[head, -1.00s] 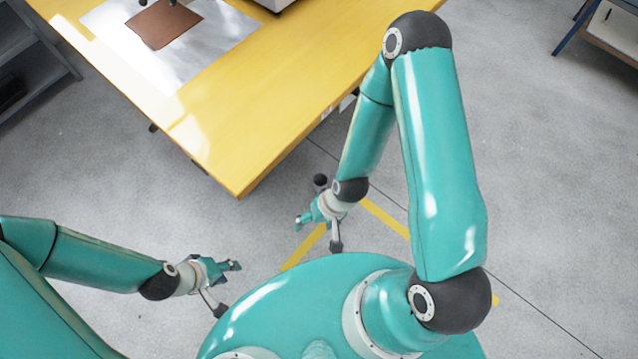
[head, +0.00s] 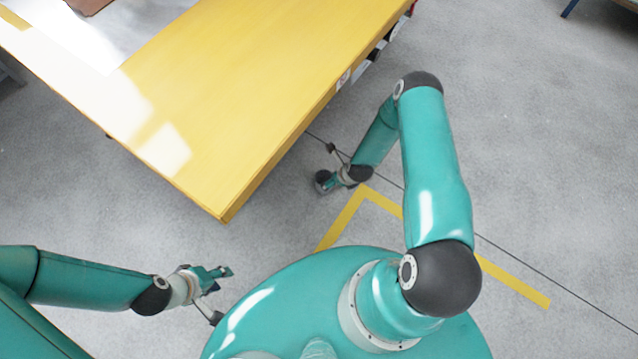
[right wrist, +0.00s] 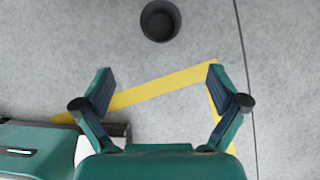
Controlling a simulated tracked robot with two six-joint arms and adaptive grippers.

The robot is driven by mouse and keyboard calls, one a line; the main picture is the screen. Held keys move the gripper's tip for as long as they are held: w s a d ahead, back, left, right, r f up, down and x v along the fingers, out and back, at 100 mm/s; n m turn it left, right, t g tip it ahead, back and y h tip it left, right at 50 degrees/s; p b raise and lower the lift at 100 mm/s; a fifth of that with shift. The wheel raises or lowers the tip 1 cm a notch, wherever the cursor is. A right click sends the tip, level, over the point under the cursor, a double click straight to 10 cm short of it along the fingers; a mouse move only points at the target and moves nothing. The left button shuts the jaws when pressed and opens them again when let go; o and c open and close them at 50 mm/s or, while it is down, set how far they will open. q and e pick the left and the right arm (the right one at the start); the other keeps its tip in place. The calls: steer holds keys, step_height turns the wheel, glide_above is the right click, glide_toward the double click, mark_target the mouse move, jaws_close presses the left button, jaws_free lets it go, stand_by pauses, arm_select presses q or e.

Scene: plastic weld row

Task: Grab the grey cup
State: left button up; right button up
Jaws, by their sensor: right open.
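The grey cup (right wrist: 160,20) is dark and round and stands on the floor at the top of the right wrist view, its open mouth facing the camera. It also shows in the head view (head: 322,176), partly covered by my right gripper. My right gripper (right wrist: 160,78) is open and empty, its two fingers spread wide. The cup lies ahead of the fingertips, roughly centred between them and apart from them. My left gripper (head: 224,293) is open and empty, low at the left of the head view, away from the cup.
A yellow table (head: 225,100) fills the upper left of the head view, its front corner near the cup's left. Yellow tape (head: 345,215) marks the grey floor beside my right gripper. The floor right of my right arm is clear.

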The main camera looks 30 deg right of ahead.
steer(key=b+x, duration=0.2)
steer(key=x, duration=0.3)
steer(key=w+b+x, duration=0.1)
steer(key=b+x, duration=0.1)
steer(key=x, duration=0.4)
steer(key=b+x, duration=0.2)
steer(key=x, duration=0.3)
steer(key=shift+w+b, duration=0.3)
steer(key=shift+b, duration=0.1)
steer(key=c, duration=1.2)
